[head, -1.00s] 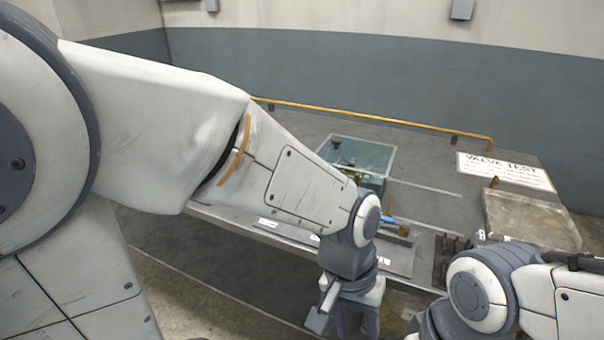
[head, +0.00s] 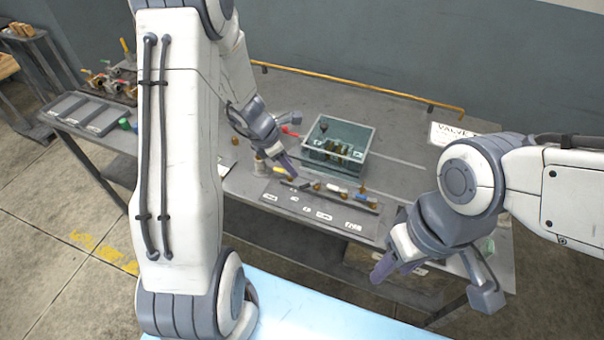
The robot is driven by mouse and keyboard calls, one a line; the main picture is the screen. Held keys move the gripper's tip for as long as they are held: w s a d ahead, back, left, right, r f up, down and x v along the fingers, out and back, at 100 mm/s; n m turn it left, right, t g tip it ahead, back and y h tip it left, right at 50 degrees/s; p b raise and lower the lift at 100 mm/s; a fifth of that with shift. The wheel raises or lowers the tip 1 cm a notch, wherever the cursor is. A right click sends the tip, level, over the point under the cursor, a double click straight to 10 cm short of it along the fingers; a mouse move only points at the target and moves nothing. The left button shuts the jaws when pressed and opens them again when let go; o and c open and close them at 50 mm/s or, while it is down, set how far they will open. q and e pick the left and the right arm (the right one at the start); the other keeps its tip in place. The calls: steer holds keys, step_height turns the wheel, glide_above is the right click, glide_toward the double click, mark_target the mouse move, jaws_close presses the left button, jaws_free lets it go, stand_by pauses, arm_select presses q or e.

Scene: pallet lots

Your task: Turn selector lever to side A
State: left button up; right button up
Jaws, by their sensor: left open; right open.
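A small red handle (head: 290,131) shows on the bench just left of the blue-grey bin, between the fingers of my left gripper (head: 290,142). I cannot tell whether it is the selector lever, nor whether a finger touches it; its base is hidden by the gripper. No side A mark is readable. My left gripper is open, pointing right, over the back of the labelled strip. My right gripper (head: 436,286) is open and empty, in front of the bench's right part, away from the red handle.
Several valves with coloured handles (head: 108,84) stand at the left. A yellow rail (head: 360,86) runs behind.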

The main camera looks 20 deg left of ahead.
mark_target(305, 185)
arm_select(q)
steer(key=b+x, duration=0.2)
steer(key=x, duration=0.8)
steer(key=shift+s, duration=0.1)
jaws_close()
